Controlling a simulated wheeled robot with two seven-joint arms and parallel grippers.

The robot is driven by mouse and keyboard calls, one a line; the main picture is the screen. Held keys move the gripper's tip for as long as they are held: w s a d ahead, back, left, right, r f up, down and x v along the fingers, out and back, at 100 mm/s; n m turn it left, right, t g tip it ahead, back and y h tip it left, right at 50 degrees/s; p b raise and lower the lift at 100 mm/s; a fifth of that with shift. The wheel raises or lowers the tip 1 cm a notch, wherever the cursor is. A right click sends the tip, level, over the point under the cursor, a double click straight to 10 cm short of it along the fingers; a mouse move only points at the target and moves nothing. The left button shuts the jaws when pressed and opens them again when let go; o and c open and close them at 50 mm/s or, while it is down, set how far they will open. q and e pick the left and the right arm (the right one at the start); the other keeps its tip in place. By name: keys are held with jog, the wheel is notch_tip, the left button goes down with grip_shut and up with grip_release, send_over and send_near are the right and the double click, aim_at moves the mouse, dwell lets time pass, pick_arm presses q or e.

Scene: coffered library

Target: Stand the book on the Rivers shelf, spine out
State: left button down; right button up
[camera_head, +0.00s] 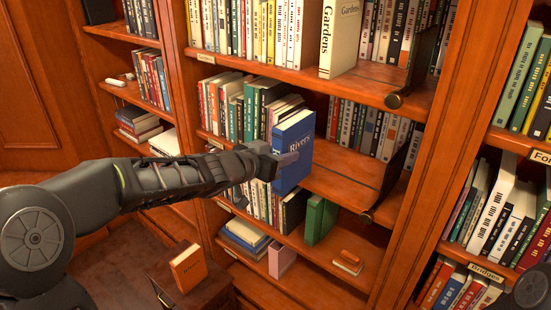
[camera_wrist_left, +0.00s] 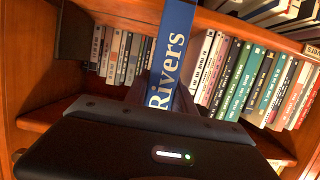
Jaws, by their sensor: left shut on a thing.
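The blue book (camera_head: 295,135), titled "Rivers" in white, is upright at the middle shelf (camera_head: 345,178) of the centre bookcase. My left gripper (camera_head: 275,163) is shut on it from the front left. In the left wrist view the blue spine (camera_wrist_left: 172,55) with "Rivers" faces my camera, and the gripper body hides its lower end. The book is beside the right end of a row of books (camera_head: 245,105). I cannot tell whether its bottom touches the shelf. My right gripper is not in view.
A dark bookend (camera_head: 393,165) stands at the right of the middle shelf, with bare board before it. More books (camera_head: 370,128) stand further back. A "Gardens" book (camera_head: 340,38) stands on the shelf above. An orange book (camera_head: 188,267) is on a low wooden stand.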

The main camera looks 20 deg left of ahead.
aim_at(302, 145)
pick_arm(q)
jog(key=shift+w+d+p, duration=0.25)
jog(key=shift+w+d, duration=0.25)
jog(key=shift+w, duration=0.75)
jog(key=shift+w+d+p, duration=0.3)
jog(key=shift+w+d, duration=0.2)
jog(key=shift+w, duration=0.8)
jog(key=shift+w+d+p, duration=0.25)
jog(key=shift+w+d, duration=0.25)
jog(key=shift+w, duration=0.75)
jog(key=shift+f, duration=0.1)
jog(key=shift+f+b, duration=0.3)
jog(key=c, duration=1)
grip_release()
jog(key=shift+o, duration=0.2)
jog(key=shift+f, duration=0.25)
jog(key=v, duration=0.8)
jog(key=shift+r, duration=0.15)
